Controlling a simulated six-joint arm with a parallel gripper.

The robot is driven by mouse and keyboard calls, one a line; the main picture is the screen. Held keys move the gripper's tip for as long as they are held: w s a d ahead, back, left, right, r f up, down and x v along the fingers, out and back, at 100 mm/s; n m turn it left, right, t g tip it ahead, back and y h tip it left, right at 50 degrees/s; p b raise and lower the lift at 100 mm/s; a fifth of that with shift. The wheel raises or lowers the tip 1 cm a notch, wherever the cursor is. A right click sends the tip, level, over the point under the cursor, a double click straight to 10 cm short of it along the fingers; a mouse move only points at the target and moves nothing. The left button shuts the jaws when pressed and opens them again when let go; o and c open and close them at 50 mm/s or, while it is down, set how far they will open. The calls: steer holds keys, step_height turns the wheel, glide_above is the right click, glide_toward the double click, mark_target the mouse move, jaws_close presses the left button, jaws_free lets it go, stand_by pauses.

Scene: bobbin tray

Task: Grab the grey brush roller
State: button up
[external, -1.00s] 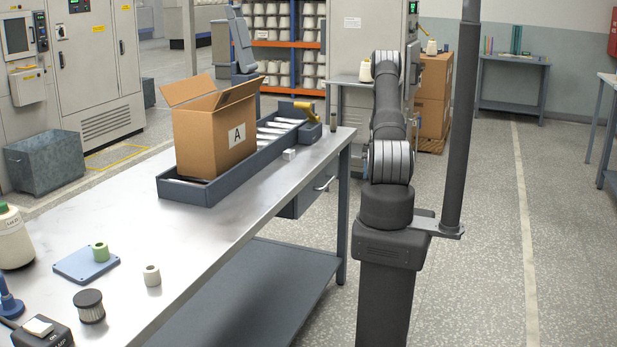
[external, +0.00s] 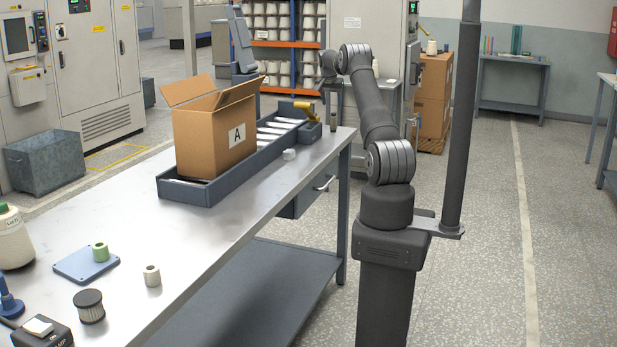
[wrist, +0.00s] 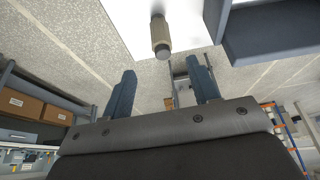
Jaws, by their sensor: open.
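A slim grey-brown roller with a grey end (external: 332,112), which looks like the grey brush roller, stands at the far right corner of the workbench. In the wrist view the roller (wrist: 160,38) shows at the table edge, beyond my fingertips and roughly between their lines. My gripper (wrist: 161,66) is open, with two blue-grey fingers spread and nothing between them. In the external view my gripper (external: 328,88) is small and dark, close above the roller; whether it touches cannot be told.
A blue-grey tray (external: 225,186) holds an open carton marked A (external: 215,140) and several pale rollers. A small white block (external: 289,154) sits beside the tray.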

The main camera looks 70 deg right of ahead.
mark_target(333, 116)
steer(key=x, duration=0.9)
steer(key=shift+w+d+f, duration=0.1)
steer(key=shift+d+f, duration=0.05)
steer(key=shift+d, duration=0.1)
steer(key=c, duration=1.1)
steer(key=shift+o, duration=0.2)
